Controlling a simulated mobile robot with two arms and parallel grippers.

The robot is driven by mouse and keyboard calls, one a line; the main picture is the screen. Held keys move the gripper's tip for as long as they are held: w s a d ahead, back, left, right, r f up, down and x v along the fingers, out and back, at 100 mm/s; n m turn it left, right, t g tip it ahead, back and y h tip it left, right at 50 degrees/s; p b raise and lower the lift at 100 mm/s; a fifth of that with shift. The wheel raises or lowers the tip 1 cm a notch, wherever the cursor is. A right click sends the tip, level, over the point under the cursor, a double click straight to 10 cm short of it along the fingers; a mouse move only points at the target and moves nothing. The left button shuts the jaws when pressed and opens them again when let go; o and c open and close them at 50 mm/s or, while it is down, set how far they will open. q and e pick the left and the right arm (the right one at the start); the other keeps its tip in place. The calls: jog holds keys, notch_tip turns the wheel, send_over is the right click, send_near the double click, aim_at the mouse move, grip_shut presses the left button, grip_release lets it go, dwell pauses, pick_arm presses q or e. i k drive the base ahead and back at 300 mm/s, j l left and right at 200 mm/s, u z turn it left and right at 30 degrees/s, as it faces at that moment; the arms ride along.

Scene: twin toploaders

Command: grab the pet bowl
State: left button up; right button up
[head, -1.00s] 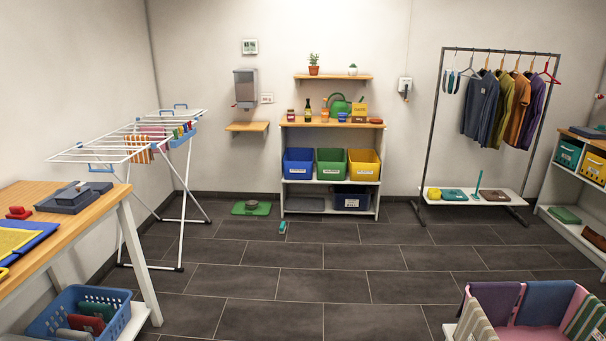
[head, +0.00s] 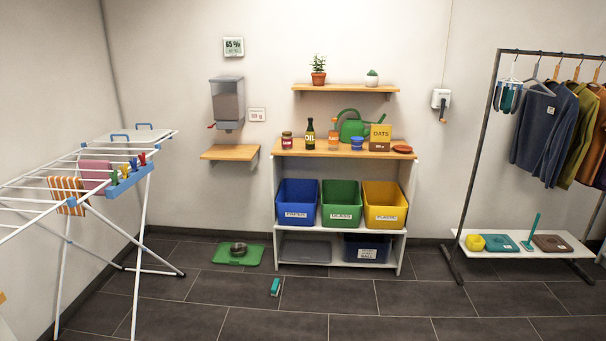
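The pet bowl (head: 238,249) is a small dark grey bowl. It sits on a green mat (head: 226,259) on the floor, left of the shelf unit and below the small wall shelf. Neither of my grippers shows in the head view.
A shelf unit (head: 340,232) with blue, green and yellow bins stands right of the mat. A drying rack (head: 139,229) stands on the left. A teal brush-like item (head: 275,287) lies on the floor in front of the mat. A clothes rail (head: 484,170) stands right. The tiled floor between is mostly clear.

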aim_at(239, 249)
jog(key=i+u, duration=0.2)
jog(key=i, duration=0.75)
jog(key=i+l+u, duration=0.25)
jog(key=i, duration=0.7)
jog(key=j, duration=0.1)
